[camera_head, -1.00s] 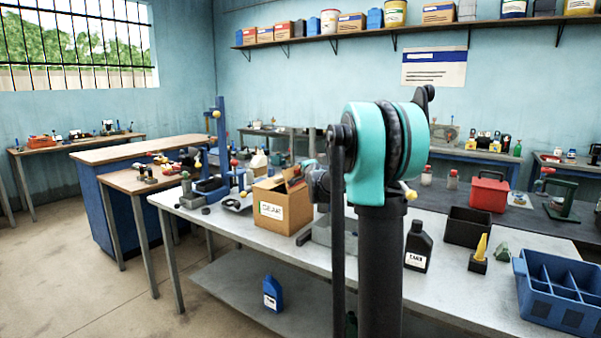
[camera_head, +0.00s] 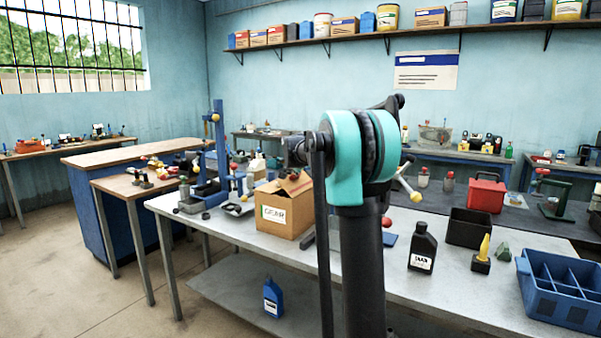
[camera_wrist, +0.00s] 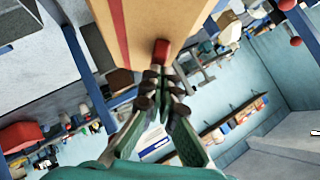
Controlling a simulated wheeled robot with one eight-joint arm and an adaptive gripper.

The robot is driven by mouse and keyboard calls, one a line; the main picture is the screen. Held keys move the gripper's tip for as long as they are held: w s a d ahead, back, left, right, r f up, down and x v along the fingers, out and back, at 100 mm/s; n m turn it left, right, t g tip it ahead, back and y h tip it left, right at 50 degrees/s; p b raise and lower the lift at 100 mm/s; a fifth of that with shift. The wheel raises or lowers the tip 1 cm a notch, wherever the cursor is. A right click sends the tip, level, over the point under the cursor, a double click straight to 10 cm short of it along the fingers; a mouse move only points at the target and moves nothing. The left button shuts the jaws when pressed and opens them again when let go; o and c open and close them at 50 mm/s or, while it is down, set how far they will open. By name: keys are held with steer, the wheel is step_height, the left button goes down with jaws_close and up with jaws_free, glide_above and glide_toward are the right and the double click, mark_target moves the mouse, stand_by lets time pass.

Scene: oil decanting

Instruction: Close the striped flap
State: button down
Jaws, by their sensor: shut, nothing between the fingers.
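The cardboard box (camera_head: 285,219) stands on the grey bench left of my arm, with a white label on its front. Its striped flap (camera_head: 293,183) shows small at the box's top and looks raised and tilted. In the wrist view a large cardboard panel with a red stripe (camera_wrist: 118,30) fills the top middle; I take it for the flap. My gripper (camera_wrist: 162,78) is shut and empty, its fingertips beside a small red block at the panel's lower edge. I cannot tell whether they touch. In the head view my arm hides the fingertips and the box's right side.
A black bottle (camera_head: 423,247), a black bin (camera_head: 469,228), a red case (camera_head: 486,193) and a blue divided crate (camera_head: 557,290) stand on the right of the bench. A blue post stand (camera_head: 219,140) rises behind the box at left. Bare bench lies in front of the box.

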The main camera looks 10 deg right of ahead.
mark_target(289, 178)
steer(key=w+a+f+n+g+h, duration=0.1)
steer(key=w+a+n+g, duration=0.1)
steer(key=shift+w+a+f+g+h, duration=0.2)
steer(key=shift+a+f+g+h, duration=0.1)
steer(key=shift+f+h, duration=0.1)
steer(key=shift+w+a+f+n+g+h, duration=0.3)
steer(key=shift+w+f+g+h, duration=0.1)
steer(key=shift+f+g+h, duration=0.15)
steer(key=shift+w+a+f, duration=0.15)
steer(key=shift+a+f, duration=0.05)
steer(key=shift+f, duration=0.2)
